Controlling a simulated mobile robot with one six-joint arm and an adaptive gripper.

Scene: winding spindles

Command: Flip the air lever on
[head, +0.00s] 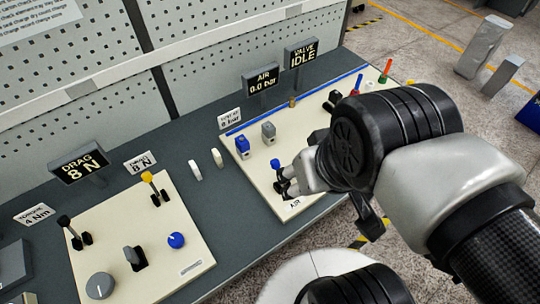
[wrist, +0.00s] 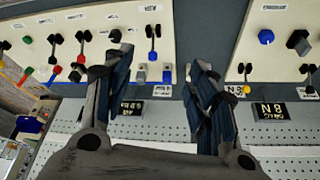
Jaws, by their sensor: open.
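The air lever (head: 276,164) has a blue tip and a dark base, and stands on a cream panel behind the AIR label (head: 293,204). Its tip leans toward the back wall. It also shows in the wrist view (wrist: 152,55), between the fingers in the picture. My gripper (wrist: 160,66) is open, its two dark fingers well apart. In the head view it is just right of the lever, partly hidden behind my wrist; whether it touches the lever I cannot tell. The air display (head: 263,80) reads 0.0 bar.
The valve display (head: 301,53) reads IDLE. A blue block (head: 243,145) and a grey block (head: 268,132) stand behind the lever. Red and green levers are farther right. A second panel (head: 205,262) at left carries black and yellow levers and knobs. A pegboard wall stands behind.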

